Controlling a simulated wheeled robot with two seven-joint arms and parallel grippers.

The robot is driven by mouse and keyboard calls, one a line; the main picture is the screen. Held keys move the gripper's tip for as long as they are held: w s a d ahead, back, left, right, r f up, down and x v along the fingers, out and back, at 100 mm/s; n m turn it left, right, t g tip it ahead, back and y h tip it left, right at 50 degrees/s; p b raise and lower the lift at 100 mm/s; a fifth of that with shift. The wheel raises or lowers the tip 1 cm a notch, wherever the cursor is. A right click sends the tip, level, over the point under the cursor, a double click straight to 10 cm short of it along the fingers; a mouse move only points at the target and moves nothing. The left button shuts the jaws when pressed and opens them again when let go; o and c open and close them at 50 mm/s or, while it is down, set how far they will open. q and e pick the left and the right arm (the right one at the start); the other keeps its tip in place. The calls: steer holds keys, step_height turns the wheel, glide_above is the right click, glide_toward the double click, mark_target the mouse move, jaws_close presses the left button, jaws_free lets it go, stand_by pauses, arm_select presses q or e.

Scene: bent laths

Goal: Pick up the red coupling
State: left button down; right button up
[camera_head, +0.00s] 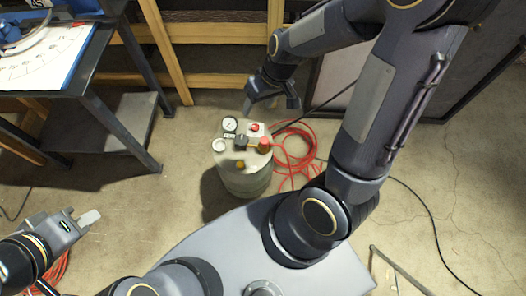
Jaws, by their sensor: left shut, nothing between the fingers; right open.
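A grey-green tank (243,182) stands upright on the floor, with a gauge (230,124) and several fittings on top. The red coupling (264,146) appears to be the red fitting at the right of the tank top, where the red hose (296,160) meets it. A small red knob (255,127) sits on a white plate behind it; I cannot tell for certain which is the coupling. My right gripper (270,106) is open and empty, above and behind the tank top, apart from the coupling. My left gripper (91,217) is shut and empty at the lower left, far from the tank.
A table (75,78) with a white sheet stands at the upper left. Wooden rails (205,81) run behind the tank. The red hose lies coiled right of it, and a black cable (430,212) crosses the floor. Floor left of the tank is clear.

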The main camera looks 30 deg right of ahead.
mark_target(264, 140)
steer(key=w+f+h+b, duration=0.1)
steer(key=f, duration=0.6)
steer(key=d+f+n+g+h+b, duration=0.1)
steer(key=f+b, duration=0.1)
steer(key=f, duration=0.5)
steer(key=w+d+f+n+h+b, duration=0.1)
steer(key=f+b, duration=0.1)
steer(key=f, duration=0.6)
steer(key=shift+w+d+g, duration=0.15)
steer(key=shift+w+g, duration=0.15)
steer(key=shift+g, duration=0.1)
steer(key=f, duration=0.1)
steer(key=f+b, duration=0.1)
steer(key=f, duration=0.1)
steer(key=f+b, duration=0.1)
steer(key=f, duration=0.1)
steer(key=shift+s+d+f, duration=0.15)
steer(key=shift+s, duration=0.1)
arm_select(q)
step_height(264, 140, down, 9)
arm_select(e)
steer(key=c, duration=1.1)
steer(key=shift+r, duration=0.2)
